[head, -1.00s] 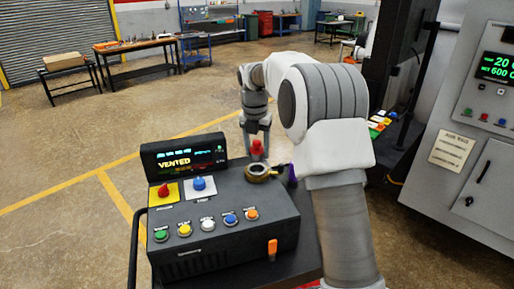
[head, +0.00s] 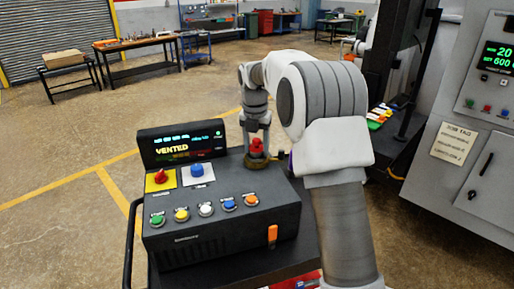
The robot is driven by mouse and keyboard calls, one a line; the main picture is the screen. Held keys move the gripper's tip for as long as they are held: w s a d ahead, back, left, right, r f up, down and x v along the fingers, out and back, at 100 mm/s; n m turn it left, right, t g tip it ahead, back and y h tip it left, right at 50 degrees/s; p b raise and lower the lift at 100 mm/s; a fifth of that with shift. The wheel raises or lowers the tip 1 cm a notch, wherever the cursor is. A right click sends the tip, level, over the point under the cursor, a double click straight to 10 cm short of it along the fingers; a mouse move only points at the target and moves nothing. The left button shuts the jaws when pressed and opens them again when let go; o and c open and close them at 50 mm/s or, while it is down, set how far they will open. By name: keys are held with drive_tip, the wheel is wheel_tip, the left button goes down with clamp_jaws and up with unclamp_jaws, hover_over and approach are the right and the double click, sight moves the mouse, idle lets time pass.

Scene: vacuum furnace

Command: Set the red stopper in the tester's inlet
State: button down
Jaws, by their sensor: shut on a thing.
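The tester (head: 225,235) is a dark grey box on a cart, with a display reading VENTED. Its inlet is a brass ring (head: 254,163) at the top right back of the box. The red stopper (head: 257,148) is at the ring, upright as far as I can see; whether it is fully seated or just above the opening I cannot tell. My gripper (head: 257,140) points down and is shut on the stopper from above. My arm hides part of the area right of the ring.
The tester's top carries a red knob (head: 160,176), a blue knob (head: 197,170) and a row of coloured buttons. An orange switch (head: 272,236) is on the front. A furnace cabinet (head: 460,140) stands at the right. Open floor lies behind the cart.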

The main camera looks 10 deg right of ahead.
drive_tip(key=shift+s+f, duration=0.2)
drive_tip(key=shift+f, duration=0.4)
drive_tip(key=shift+s+f, duration=0.15)
drive_tip(key=shift+f, duration=0.4)
drive_tip(key=shift+c, duration=0.7)
unclamp_jaws()
drive_tip(key=shift+d, duration=0.1)
drive_tip(key=shift+r, duration=0.15)
drive_tip(key=shift+a+r, duration=0.2)
drive_tip(key=shift+r, duration=0.1)
wheel_tip(320, 180, up, 19)
drive_tip(key=s, duration=0.2)
drive_tip(key=shift+a+f, duration=0.2)
drive_tip(key=shift+a, duration=0.05)
